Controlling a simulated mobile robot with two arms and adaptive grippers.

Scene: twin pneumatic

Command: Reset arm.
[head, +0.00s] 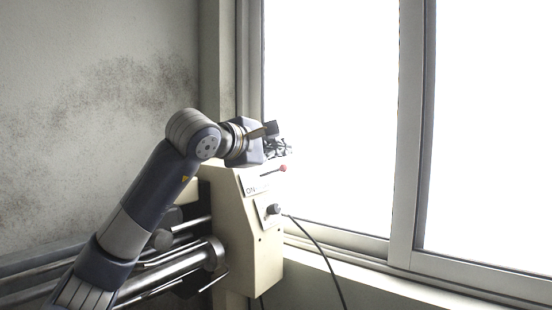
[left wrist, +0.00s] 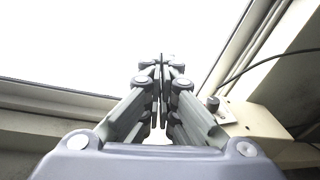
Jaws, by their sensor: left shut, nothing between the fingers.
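My left arm comes in from the lower left in the head view. My left gripper (head: 278,147) is shut and empty above the top of a cream machine housing, close to a lever with a red knob (head: 283,168). I cannot tell whether the gripper touches the housing. In the left wrist view the left gripper (left wrist: 161,62) also shows, its fingers together against the bright window. My right gripper is in neither view.
The cream machine housing (head: 255,245) carries an ON label, a dark knob (head: 273,209) and a black cable (head: 325,257). Metal rods (head: 180,264) run left from it. A window frame (head: 405,150) stands close behind on the right. A stained wall (head: 90,100) is at left.

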